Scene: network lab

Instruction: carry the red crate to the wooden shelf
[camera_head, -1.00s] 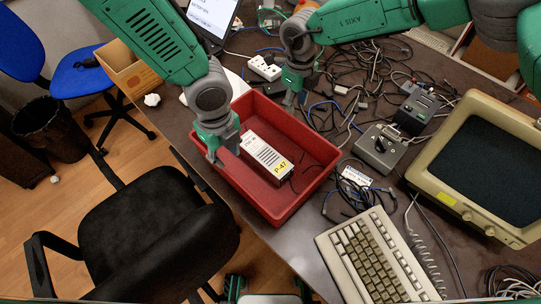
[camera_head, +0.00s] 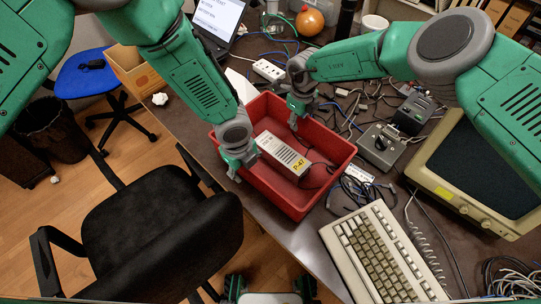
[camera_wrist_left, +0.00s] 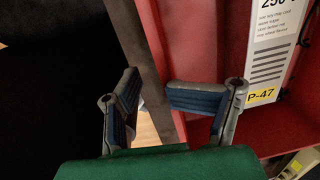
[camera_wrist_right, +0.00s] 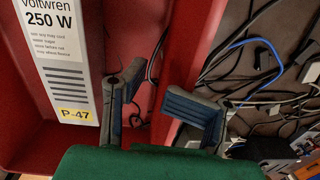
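The red crate (camera_head: 335,140) sits on the dark table with a pale power-supply box (camera_head: 283,155), labelled P-47, inside it. My left gripper (camera_head: 238,164) is at the crate's near-left wall. In the left wrist view its fingers (camera_wrist_left: 165,112) are apart, one over the crate side and one over the table-edge side. My right gripper (camera_head: 299,108) is at the far wall. In the right wrist view its fingers (camera_wrist_right: 160,112) are apart on either side of the red wall. A brown wooden unit with upright items (camera_head: 505,15) shows at the top right; I cannot tell if it is the shelf.
A keyboard (camera_head: 383,255), a monitor (camera_head: 485,165) and a grey switch box (camera_head: 381,146) stand right of the crate. Cables and a white power strip (camera_head: 268,70) lie behind it. A black office chair (camera_head: 160,235) stands close to the table's front edge.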

